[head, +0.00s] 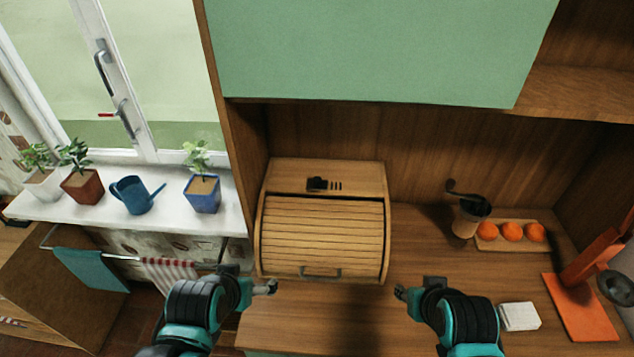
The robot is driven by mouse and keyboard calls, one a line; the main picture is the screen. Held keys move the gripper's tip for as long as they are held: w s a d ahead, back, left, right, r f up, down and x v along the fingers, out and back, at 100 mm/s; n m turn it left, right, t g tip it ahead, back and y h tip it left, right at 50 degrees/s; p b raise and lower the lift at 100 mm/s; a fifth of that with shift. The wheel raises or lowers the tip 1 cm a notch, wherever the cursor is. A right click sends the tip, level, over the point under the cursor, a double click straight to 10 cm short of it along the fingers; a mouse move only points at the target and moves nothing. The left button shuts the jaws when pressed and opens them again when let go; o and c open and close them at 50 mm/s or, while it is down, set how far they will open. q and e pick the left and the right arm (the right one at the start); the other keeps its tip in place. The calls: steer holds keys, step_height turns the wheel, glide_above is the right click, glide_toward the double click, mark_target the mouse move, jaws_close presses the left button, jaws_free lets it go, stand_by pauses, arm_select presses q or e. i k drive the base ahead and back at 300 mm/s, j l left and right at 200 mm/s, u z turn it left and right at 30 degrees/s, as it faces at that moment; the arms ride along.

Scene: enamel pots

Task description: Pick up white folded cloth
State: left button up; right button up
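The white folded cloth (519,316) lies flat on the wooden counter at the lower right. It is a small, roughly square stack and nothing covers it. My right gripper (401,292) is over the counter, to the left of the cloth and apart from it, pointing left. My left gripper (270,287) is near the counter's left end, in front of the bread box, pointing right and far from the cloth. The fingers of both grippers are too small to tell whether they are open or shut. I see nothing held in either.
A wooden roll-top bread box (322,235) stands shut at the back left. A grinder (469,215) and a board with oranges (512,232) are behind the cloth. An orange-red stand (584,308) is close to its right. The counter between my grippers is clear.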

mark_target(516, 316)
steer(key=k+l+z, duration=0.15)
steer(key=l+z, duration=0.2)
steer(key=k+l+z, duration=0.1)
steer(key=l+z, duration=0.2)
steer(key=k+l+z, duration=0.1)
steer(key=l+z, duration=0.25)
steer(key=l, duration=0.1)
